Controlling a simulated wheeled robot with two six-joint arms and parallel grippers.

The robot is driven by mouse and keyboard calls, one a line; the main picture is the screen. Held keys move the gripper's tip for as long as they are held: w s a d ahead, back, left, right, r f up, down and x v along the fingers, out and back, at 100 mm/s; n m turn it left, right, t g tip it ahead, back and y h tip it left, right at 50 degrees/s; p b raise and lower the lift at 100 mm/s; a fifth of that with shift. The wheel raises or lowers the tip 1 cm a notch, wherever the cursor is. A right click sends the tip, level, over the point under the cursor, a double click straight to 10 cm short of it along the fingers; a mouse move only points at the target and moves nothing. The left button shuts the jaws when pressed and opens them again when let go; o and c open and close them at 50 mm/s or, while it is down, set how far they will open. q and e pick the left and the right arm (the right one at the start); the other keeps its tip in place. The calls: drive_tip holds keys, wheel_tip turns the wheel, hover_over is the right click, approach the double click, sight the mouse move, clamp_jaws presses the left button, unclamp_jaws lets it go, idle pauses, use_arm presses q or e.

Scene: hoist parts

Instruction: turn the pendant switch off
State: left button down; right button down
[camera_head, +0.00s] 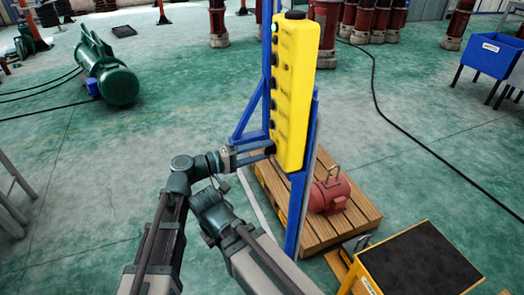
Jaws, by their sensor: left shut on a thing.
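The yellow pendant (296,85) is a tall upright box on a blue stand (298,215). A row of dark controls runs down its left-facing side, and a black knob (295,14) sits on top. My left gripper (266,149) reaches in from the left at the pendant's lower end. It is shut on the pendant switch at the bottom of the row. The fingers hide most of that switch, so its setting cannot be read. My right gripper is not in view.
A wooden pallet (345,225) with a red motor (329,192) lies behind the stand. A yellow platform with a black top (422,262) is at lower right. A green motor (108,72) lies at upper left. A blue bin (490,54) stands at upper right. Black cables cross the floor.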

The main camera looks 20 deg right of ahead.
use_arm(q)
drive_tip(key=n, duration=0.4)
drive_tip(key=shift+n, duration=2.2)
drive_tip(key=shift+c, duration=1.2)
unclamp_jaws()
drive_tip(key=shift+a, duration=0.15)
drive_tip(key=a, duration=1.3)
drive_tip(key=shift+s+a, duration=0.25)
drive_tip(key=shift+a, duration=0.05)
drive_tip(key=shift+f, duration=0.1)
